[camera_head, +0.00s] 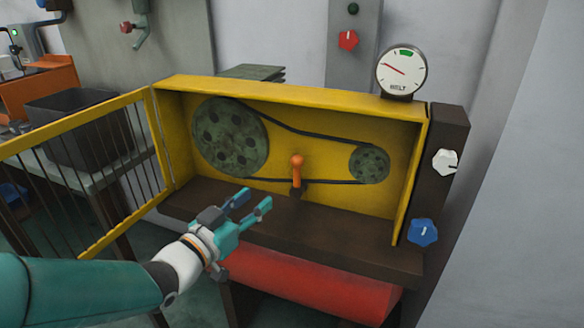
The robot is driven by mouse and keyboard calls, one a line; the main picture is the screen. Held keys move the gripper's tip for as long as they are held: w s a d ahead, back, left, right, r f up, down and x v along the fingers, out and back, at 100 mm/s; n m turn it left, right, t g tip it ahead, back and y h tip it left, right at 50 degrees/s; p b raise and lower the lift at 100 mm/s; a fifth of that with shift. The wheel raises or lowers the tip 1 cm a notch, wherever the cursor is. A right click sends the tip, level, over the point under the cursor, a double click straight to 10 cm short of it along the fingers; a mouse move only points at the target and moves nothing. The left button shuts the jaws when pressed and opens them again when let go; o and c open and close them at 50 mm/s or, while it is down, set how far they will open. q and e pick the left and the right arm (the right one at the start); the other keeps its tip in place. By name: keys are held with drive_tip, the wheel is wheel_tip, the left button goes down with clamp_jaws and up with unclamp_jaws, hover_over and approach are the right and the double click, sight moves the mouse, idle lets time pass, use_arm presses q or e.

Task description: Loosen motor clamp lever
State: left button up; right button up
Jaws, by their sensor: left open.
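The motor clamp lever (297,172) is orange with a round knob on top. It stands roughly upright on a dark pivot inside the yellow belt housing (300,98), between two pulleys. My left gripper (256,200) is teal and open, with nothing between its fingers. It is in front of the housing, lower left of the lever and apart from it. The black belt (300,134) runs from the large green pulley (230,138) to the small pulley (369,164). My right gripper is not in view.
The barred yellow guard door (112,103) stands open at the left. A belt gauge (402,71) sits on top of the housing. A white knob (445,162) and a blue knob (423,232) are at the right. A red cylinder (310,283) lies below the dark ledge.

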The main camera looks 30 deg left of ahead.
use_arm(q)
drive_tip(key=p, duration=0.8)
approach(294, 167)
drive_tip(key=w+p, duration=0.3)
drive_tip(key=w, duration=0.6)
drive_tip(key=shift+a, duration=0.15)
drive_tip(key=shift+w+f+p, duration=0.1)
drive_tip(key=shift+w+p, duration=0.25)
drive_tip(key=shift+w, duration=0.25)
